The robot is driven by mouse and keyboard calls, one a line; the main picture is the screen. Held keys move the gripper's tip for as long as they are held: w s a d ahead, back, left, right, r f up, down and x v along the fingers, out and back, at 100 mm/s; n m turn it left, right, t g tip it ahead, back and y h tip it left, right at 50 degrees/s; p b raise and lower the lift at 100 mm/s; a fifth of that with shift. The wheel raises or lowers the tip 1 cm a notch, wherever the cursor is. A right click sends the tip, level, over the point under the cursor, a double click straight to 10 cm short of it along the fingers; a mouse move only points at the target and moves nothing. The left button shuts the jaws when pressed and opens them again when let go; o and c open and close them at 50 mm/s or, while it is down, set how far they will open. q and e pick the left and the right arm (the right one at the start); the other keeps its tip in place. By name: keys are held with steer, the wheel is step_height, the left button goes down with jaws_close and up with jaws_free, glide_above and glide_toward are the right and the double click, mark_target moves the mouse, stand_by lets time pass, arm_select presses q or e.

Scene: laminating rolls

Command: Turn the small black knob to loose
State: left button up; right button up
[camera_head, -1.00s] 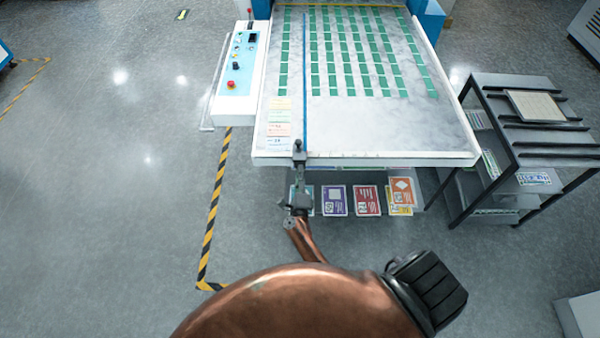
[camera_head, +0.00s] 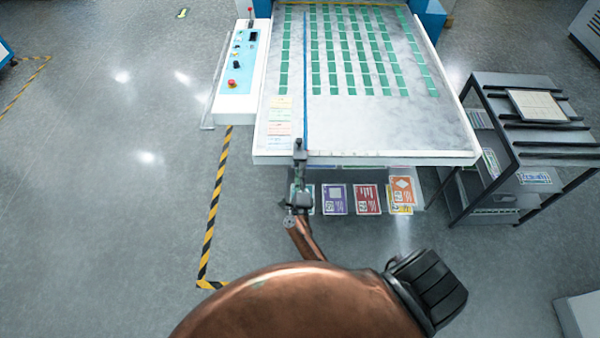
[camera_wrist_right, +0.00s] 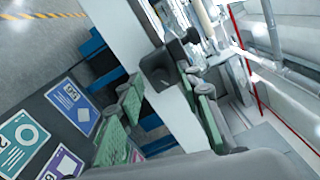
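A small black knob (camera_wrist_right: 192,36) shows in the right wrist view, just beyond a dark block (camera_wrist_right: 160,68) on the white table edge. In the head view a dark clamp-like part (camera_head: 299,150) sits at the table's front edge, at the near end of the blue rail; the knob cannot be made out there. My right gripper (camera_head: 300,192) is just below that edge. In the right wrist view its green-padded fingers (camera_wrist_right: 163,88) are apart, with the white edge showing between them and the block just past the tips. Nothing is held. My left gripper is not in view.
The feed table (camera_head: 390,130) carries rows of green pieces at its far part. A control panel (camera_head: 238,70) stands at its left. Coloured cards (camera_head: 367,200) lie below the front edge. A dark rack (camera_head: 540,135) stands at right. The floor at left is clear.

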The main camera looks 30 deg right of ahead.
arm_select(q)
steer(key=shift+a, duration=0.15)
